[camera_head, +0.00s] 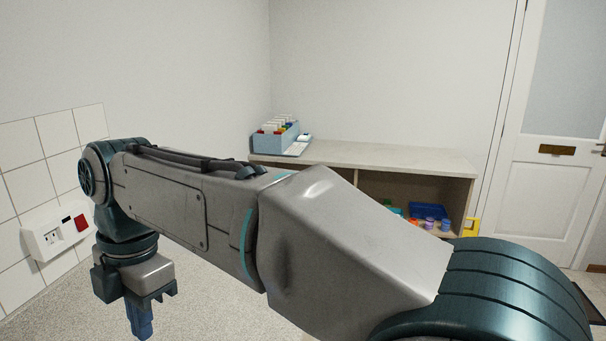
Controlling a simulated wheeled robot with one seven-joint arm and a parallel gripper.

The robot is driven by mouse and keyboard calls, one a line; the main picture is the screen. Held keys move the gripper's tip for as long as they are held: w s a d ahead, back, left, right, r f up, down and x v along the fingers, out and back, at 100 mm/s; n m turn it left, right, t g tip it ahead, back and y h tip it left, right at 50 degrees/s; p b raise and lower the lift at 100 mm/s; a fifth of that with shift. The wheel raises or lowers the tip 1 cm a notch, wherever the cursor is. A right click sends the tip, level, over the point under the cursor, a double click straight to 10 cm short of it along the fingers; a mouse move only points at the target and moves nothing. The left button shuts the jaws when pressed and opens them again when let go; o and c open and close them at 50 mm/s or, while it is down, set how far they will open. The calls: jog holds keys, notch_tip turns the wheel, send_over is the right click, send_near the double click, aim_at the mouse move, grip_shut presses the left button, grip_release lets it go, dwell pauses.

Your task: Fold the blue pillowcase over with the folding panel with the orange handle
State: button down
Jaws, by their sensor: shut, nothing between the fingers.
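My arm crosses the view from the lower right to the left. My gripper (141,330) hangs down at the lower left, with its blue fingers shut and nothing seen between them. The fingertips are at the bottom edge of the picture. No blue pillowcase and no folding panel with an orange handle can be made out. My arm hides much of the middle, and the area below the gripper is outside the picture.
A low shelf unit (400,157) stands against the back wall, with a blue box of cards (274,141) on top and small coloured containers (430,223) inside. A tiled wall with a socket panel (55,236) is close left of my gripper. A white door (553,190) is at right.

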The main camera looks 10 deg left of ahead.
jog(key=w+d+f+m+t, duration=0.1)
jog(key=w+d+f+m, duration=0.15)
jog(key=d+m, duration=0.4)
jog(key=w+d+f+m+t, duration=0.1)
jog(key=w+d+m, duration=0.3)
jog(key=d, duration=0.5)
jog(key=w+d+f+m, duration=0.2)
jog(key=w+d+m, duration=0.1)
jog(key=d+m, duration=0.4)
jog(key=s+d+f+m+t, duration=0.1)
jog(key=d+f+m, duration=0.3)
jog(key=d, duration=0.5)
jog(key=s+d+f+m+t, duration=0.1)
jog(key=s+d+f+m, duration=0.2)
jog(key=d+m, duration=0.6)
jog(key=shift+s+d+f+h, duration=0.35)
jog(key=shift+s+d, duration=0.15)
jog(key=shift+s, duration=0.15)
jog(key=c, duration=1.5)
grip_release()
jog(key=shift+s+d+f+m, duration=0.25)
jog(key=shift+d+m, duration=0.05)
jog(key=shift+m, duration=0.35)
jog(key=shift+a, duration=0.15)
